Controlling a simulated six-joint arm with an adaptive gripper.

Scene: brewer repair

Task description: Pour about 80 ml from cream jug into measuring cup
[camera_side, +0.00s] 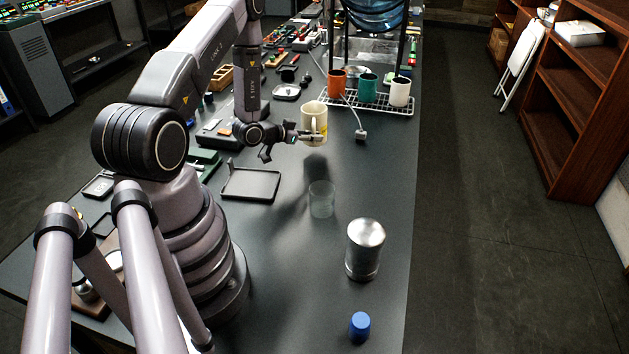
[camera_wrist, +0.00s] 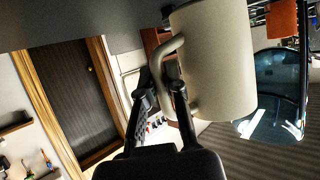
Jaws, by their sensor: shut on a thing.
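The cream jug (camera_side: 313,122) is held up above the table, near upright in the side view. My gripper (camera_side: 318,138) is shut on its handle side. In the wrist view the jug (camera_wrist: 218,60) fills the upper right, and the fingers of my gripper (camera_wrist: 163,88) close at its handle. The measuring cup (camera_side: 321,199), clear and see-through, stands on the table nearer the camera than the jug. The jug is apart from the cup, and a shadow lies on the table between them. The inside of the jug and any liquid in the cup cannot be made out.
A metal canister (camera_side: 365,249) and a blue cap (camera_side: 360,326) stand in front of the cup. A wire rack (camera_side: 345,104) with orange, teal and white mugs is behind the jug. A dark tray (camera_side: 250,184) lies to the left. The table's right edge is close by.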

